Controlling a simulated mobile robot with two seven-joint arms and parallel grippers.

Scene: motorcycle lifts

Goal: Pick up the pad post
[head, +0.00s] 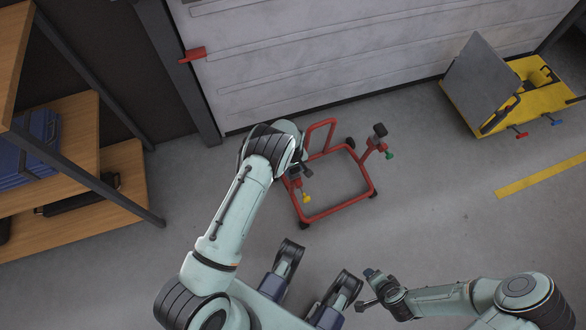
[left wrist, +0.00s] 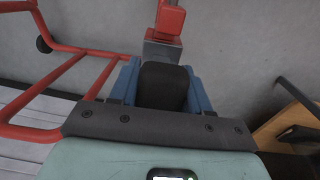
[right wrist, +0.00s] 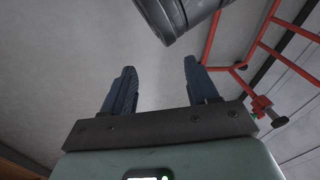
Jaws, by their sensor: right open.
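The red stand (head: 335,212) on the floor carries a post on each side. The pad post on its left side (head: 295,171) has a black pad top, a grey collar and a yellow knob (head: 307,198). In the left wrist view the black pad (left wrist: 164,86) fills the gap between the blue fingers of my left gripper (left wrist: 162,92), which appears shut on it. The pad's lower part is hidden behind the gripper body. My right gripper (head: 367,290) is open and empty, apart from the stand; its fingers (right wrist: 160,85) show bare floor between them.
The stand's other post (head: 379,132) has a black pad and a green knob. A yellow lift (head: 545,98) with a grey plate stands back right. Wooden shelves (head: 75,150) with cases are at the left, and a grey shutter door (head: 320,55) behind.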

